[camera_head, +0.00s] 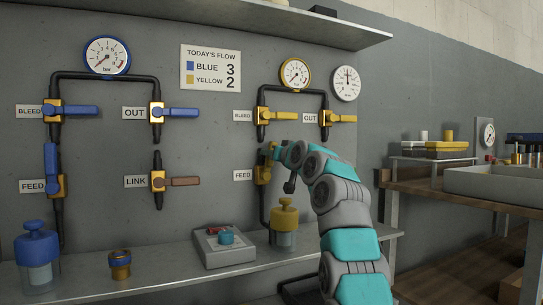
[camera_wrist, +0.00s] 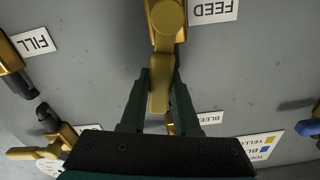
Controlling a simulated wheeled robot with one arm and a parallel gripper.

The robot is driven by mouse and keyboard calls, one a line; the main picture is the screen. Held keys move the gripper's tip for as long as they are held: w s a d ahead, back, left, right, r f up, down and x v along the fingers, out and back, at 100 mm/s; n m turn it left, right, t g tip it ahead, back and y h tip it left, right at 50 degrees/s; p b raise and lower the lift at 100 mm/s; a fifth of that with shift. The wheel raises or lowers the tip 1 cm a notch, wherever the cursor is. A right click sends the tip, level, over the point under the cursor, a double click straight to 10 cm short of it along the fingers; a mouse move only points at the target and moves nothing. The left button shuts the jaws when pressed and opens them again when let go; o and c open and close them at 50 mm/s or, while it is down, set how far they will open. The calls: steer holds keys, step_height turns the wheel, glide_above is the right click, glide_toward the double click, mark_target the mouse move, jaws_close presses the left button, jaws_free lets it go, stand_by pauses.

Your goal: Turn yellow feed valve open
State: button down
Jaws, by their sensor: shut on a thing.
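The yellow feed valve (camera_head: 263,173) is on the right-hand pipe beside its FEED label. My gripper (camera_head: 275,151) is at its handle, and my arm hides part of it from the right. In the wrist view, which is upside down, the yellow handle (camera_wrist: 158,97) lies between the two dark fingers of my gripper (camera_wrist: 160,82), which are shut on it. The handle points up from the valve body (camera_wrist: 167,20), roughly in line with the pipe.
The yellow bleed valve (camera_head: 262,115) and yellow out valve (camera_head: 325,118) sit above, handles sideways. Blue valves (camera_head: 51,160) are at left.

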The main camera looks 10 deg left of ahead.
steer(key=shift+s+a+n, duration=0.3)
steer(key=shift+a+n, duration=0.2)
steer(key=shift+n, duration=0.4)
stand_by(0.4)
steer(key=shift+s+a+n, duration=0.15)
steer(key=shift+a+n, duration=0.1)
steer(key=shift+n, duration=0.35)
steer(key=c, duration=0.6)
jaws_free()
steer(key=shift+r, duration=0.1)
steer(key=shift+c, duration=0.2)
steer(key=b+v, duration=0.2)
steer(key=v, duration=0.5)
steer(key=shift+s+d, duration=0.25)
steer(key=shift+s, duration=0.1)
